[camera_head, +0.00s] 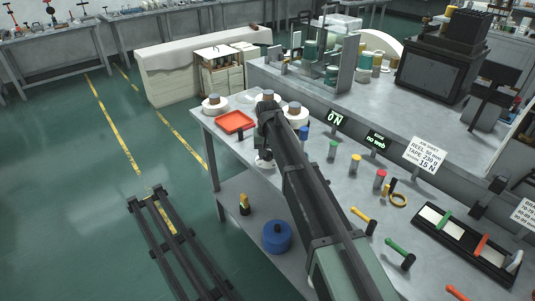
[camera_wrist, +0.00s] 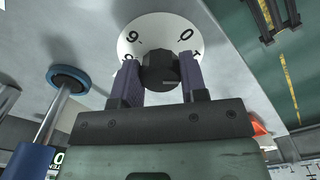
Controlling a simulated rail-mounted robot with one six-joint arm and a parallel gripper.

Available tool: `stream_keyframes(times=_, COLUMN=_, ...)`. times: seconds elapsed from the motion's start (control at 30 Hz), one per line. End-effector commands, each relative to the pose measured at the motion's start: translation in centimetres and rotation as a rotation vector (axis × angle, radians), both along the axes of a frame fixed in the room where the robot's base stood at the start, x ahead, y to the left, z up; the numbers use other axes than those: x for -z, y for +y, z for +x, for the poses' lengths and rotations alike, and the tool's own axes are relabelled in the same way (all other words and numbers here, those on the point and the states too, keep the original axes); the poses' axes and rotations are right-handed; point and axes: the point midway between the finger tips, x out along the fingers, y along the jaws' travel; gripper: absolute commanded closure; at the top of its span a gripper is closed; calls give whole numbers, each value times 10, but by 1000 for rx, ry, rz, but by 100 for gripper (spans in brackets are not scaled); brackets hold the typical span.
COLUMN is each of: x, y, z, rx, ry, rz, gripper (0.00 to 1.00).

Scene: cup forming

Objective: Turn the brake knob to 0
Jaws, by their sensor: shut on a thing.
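The brake knob (camera_wrist: 160,72) is a dark ridged knob in front of a round white dial (camera_wrist: 159,28) with black numerals. In the wrist view 9 shows at the dial's upper left, 0 at its upper right, and 1 partly behind the right finger. Which number the knob points to cannot be told. My gripper (camera_wrist: 158,80) has one finger on each side of the knob and is shut on it. In the head view my arm reaches down to the white dial (camera_head: 264,163) near the bench's front edge, hiding the knob.
A red tray (camera_head: 235,122) and white reels (camera_head: 215,104) lie behind the dial. A blue-topped post (camera_head: 304,132) stands to the right, with green, yellow and red ones beyond. A sign (camera_head: 335,118) reads 0N; a job sheet (camera_head: 424,155) reads 15 N. A blue drum (camera_head: 277,238) sits below.

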Motion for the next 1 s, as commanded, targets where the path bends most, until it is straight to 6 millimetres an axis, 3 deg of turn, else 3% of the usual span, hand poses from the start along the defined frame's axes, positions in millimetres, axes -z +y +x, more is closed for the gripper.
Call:
stream_keyframes(times=0.6, x=0, y=-2, z=0, rx=-569, ry=0, rz=0, gripper=84)
stream_keyframes(times=1.0, x=0, y=-2, z=1, rx=-805, ry=0, rz=0, gripper=84)
